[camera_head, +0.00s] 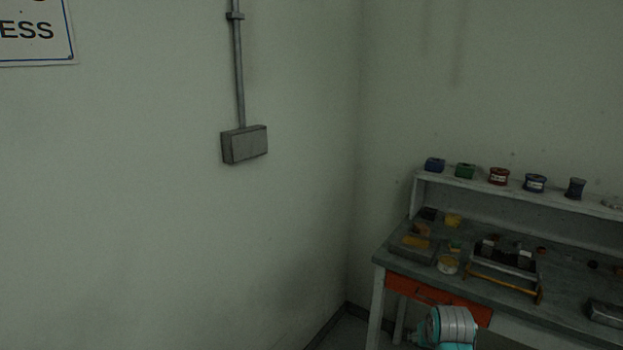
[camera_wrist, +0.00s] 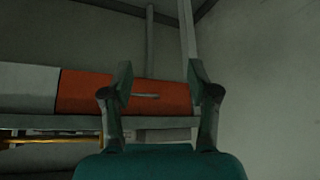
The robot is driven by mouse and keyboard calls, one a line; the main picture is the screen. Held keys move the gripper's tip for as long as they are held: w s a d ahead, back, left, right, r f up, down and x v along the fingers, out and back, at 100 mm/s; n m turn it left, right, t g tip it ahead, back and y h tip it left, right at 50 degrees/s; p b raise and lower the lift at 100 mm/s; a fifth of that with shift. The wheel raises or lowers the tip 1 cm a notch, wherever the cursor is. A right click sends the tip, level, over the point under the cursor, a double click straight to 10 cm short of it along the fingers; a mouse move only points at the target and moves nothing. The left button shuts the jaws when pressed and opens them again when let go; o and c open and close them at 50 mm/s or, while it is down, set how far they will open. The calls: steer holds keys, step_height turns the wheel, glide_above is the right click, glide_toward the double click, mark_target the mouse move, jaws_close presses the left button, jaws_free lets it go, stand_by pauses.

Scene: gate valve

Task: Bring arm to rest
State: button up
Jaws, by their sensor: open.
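My gripper (camera_wrist: 160,85) shows in the wrist view with its two fingers apart and nothing between them. Beyond the fingers is the orange drawer front (camera_wrist: 85,92) of a workbench, with a small handle (camera_wrist: 146,96) seen between the fingertips. I cannot tell how far the fingers are from the drawer. In the head view, a grey and teal part of my arm (camera_head: 452,325) shows at the bottom, in front of the bench below the orange drawer (camera_head: 410,287). The gripper itself cannot be made out there. No gate valve is in view.
The workbench (camera_head: 385,251) stands at the right against the wall, with several tools and tins on its top and a shelf (camera_head: 480,187) with several containers behind. A grey wall box (camera_head: 244,144) with a conduit hangs at centre left.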

steer(key=s+a+f+t, duration=0.2)
steer(key=s+a+f, duration=0.2)
steer(key=s+f, duration=0.9)
steer(key=s+a+f+n+t, duration=0.1)
steer(key=s+a+f, duration=0.1)
steer(key=s, duration=0.6)
steer(key=s+a+f+t, duration=0.1)
steer(key=s+a, duration=0.1)
steer(key=s, duration=0.6)
steer(key=s+a+r+t, duration=0.1)
steer(key=s+r, duration=0.2)
steer(key=s, duration=0.5)
steer(key=s+a+r+t, duration=0.1)
steer(key=s+r, duration=0.1)
steer(key=s, duration=0.6)
steer(key=s+a+r+n+t+y, duration=0.1)
steer(key=s+r+t, duration=0.1)
steer(key=s+r, duration=1)
step_height(320, 180, up, 2)
steer(key=shift+s+r, duration=0.1)
steer(key=shift+s, duration=0.05)
